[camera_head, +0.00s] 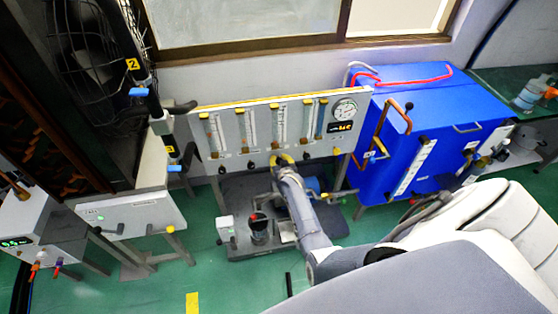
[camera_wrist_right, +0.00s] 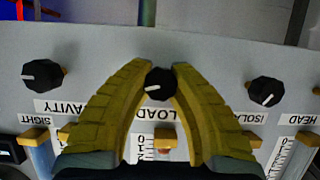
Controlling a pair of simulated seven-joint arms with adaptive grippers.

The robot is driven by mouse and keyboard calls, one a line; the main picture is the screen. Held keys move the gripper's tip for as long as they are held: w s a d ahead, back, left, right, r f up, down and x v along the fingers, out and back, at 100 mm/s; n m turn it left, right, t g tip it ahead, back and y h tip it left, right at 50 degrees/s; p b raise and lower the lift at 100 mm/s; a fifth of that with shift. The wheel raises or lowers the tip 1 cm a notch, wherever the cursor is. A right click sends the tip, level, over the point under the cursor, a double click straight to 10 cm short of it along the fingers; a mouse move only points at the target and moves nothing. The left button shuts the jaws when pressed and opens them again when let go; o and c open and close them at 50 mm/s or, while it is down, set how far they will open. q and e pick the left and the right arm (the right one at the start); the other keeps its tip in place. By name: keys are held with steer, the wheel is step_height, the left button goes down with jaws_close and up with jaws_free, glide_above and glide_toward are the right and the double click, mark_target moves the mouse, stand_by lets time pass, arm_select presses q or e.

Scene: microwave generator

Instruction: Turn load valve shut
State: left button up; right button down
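The load valve is a black faceted knob (camera_wrist_right: 159,84) on the white panel, above a label reading LOAD in the right wrist view. Its white pointer mark points left and slightly down. My right gripper (camera_wrist_right: 161,70) has yellow curved fingers, one on each side of this knob, with their tips close against its sides. In the head view my right gripper (camera_head: 281,160) is at the lower edge of the flowmeter panel (camera_head: 232,127), and the load knob is hidden there. My left gripper is not in view.
Neighbouring black knobs sit left (camera_wrist_right: 42,75) and right (camera_wrist_right: 268,91) of the load knob. A pressure gauge (camera_head: 345,109) is at the panel's upper right. A blue cabinet (camera_head: 420,125) stands to the right. A white box (camera_head: 130,214) stands to the left.

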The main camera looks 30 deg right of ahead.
steer(key=shift+d+r, duration=0.1)
steer(key=shift+r, duration=0.05)
steer(key=shift+w+r+m+t+y, duration=0.15)
steer(key=shift+m+t+y, duration=0.25)
steer(key=shift+m+y, duration=0.65)
steer(key=c, duration=1.6)
jaws_free()
steer(key=o, duration=0.5)
steer(key=shift+o, duration=0.2)
steer(key=shift+s+f, duration=0.2)
steer(key=shift+s, duration=0.15)
steer(key=v, duration=1.1)
steer(key=shift+s+a+r, duration=0.15)
steer(key=shift+s+a, duration=0.1)
